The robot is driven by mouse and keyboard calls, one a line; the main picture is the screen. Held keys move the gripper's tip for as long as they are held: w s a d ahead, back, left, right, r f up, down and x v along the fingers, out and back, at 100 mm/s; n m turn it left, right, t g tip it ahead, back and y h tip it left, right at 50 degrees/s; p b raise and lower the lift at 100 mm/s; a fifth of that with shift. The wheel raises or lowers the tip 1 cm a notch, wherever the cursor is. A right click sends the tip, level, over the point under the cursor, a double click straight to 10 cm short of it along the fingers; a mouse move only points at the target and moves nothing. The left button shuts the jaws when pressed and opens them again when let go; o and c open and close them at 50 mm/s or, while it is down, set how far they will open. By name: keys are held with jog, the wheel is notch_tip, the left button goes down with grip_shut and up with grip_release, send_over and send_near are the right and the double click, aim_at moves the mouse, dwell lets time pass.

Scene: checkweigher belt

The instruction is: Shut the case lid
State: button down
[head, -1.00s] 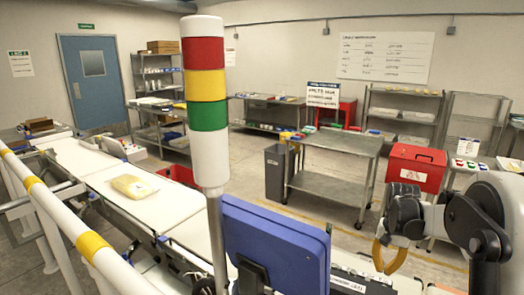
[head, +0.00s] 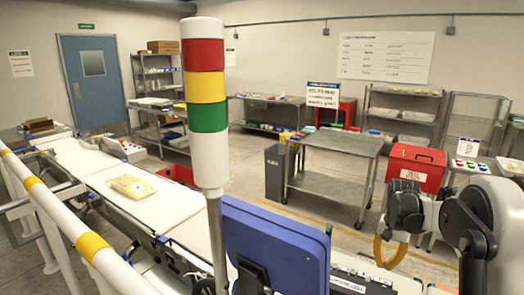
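A red case (head: 418,166) with a white label and a dark handle stands at the right, behind my arm. Its lower part is partly hidden by my arm, and I cannot tell how far its lid is open. My gripper (head: 390,254) has yellow fingers and hangs at the lower right, nearer to me and below the case in the picture. The fingers show nearly edge-on, so their gap is unclear. I see nothing held between them.
A signal tower (head: 208,110) and a blue-backed screen (head: 275,245) stand close in front. A yellowish pack (head: 132,187) lies on the white belt at left. A steel table (head: 340,143) and a grey bin (head: 275,172) stand mid-room. Open floor lies between table and belt.

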notch_tip(320, 180, up, 8)
jog(key=p, duration=0.4)
jog(key=shift+p, duration=0.35)
jog(key=shift+f, duration=0.1)
notch_tip(320, 180, down, 4)
jog(key=b, duration=0.4)
jog(key=s+a+r+n+t+b, duration=0.35)
jog(key=s+a+r, duration=0.65)
jog(key=s+a, duration=0.35)
jog(key=s+a+f+n+t, duration=0.1)
jog(key=s+a+f+t, duration=0.1)
jog(key=s, duration=0.5)
jog(key=s+a+f+n+t+b, duration=0.1)
jog(key=s+a+f+n, duration=0.1)
jog(key=s, duration=0.5)
jog(key=shift+s+a+f+t, duration=0.15)
jog(key=shift+a+f+t, duration=0.2)
jog(key=shift+a+f, duration=0.4)
